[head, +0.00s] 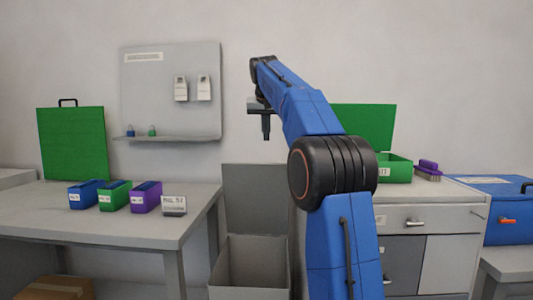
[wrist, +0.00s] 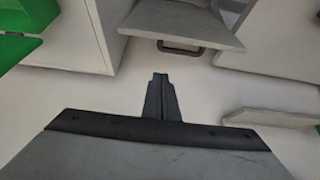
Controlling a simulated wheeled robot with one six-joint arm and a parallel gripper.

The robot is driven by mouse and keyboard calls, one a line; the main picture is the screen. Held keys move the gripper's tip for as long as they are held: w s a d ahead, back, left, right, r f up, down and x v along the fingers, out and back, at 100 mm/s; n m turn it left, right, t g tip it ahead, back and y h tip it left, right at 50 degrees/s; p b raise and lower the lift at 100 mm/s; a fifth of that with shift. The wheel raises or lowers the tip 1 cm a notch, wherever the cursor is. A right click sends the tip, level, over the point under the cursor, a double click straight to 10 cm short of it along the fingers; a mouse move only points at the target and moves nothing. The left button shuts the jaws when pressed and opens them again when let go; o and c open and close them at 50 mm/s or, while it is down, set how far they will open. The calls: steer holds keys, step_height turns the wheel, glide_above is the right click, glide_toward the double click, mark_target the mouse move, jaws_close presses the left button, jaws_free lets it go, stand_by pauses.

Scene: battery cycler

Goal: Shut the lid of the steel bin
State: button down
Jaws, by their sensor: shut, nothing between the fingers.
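The steel bin (head: 250,270) is a grey open box on the floor between the left table and the right cabinet. Its grey lid (head: 257,195) stands open, upright at the bin's back edge. In the wrist view, a grey panel with a black handle (wrist: 180,48) looks like this lid seen from its outer side. My gripper (head: 265,135) hangs pointing down, above the lid's top edge and apart from it. The wrist view shows its fingers (wrist: 160,80) together and empty. My arm hides part of the area right of the bin.
The left table (head: 120,230) holds small blue, green and purple bins. A pegboard (head: 150,85) with a shelf is on the wall to my gripper's left. The right cabinet (head: 450,220) carries an open green box (head: 395,170); a blue chest (head: 508,225) stands farther right.

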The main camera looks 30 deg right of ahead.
steer(key=x, duration=1)
steer(key=shift+s+a+f, duration=0.2)
steer(key=shift+s+a, duration=0.35)
steer(key=shift+s, duration=0.3)
steer(key=shift+s+a+f, duration=0.15)
steer(key=shift+s+a, duration=0.4)
steer(key=shift+s, duration=0.25)
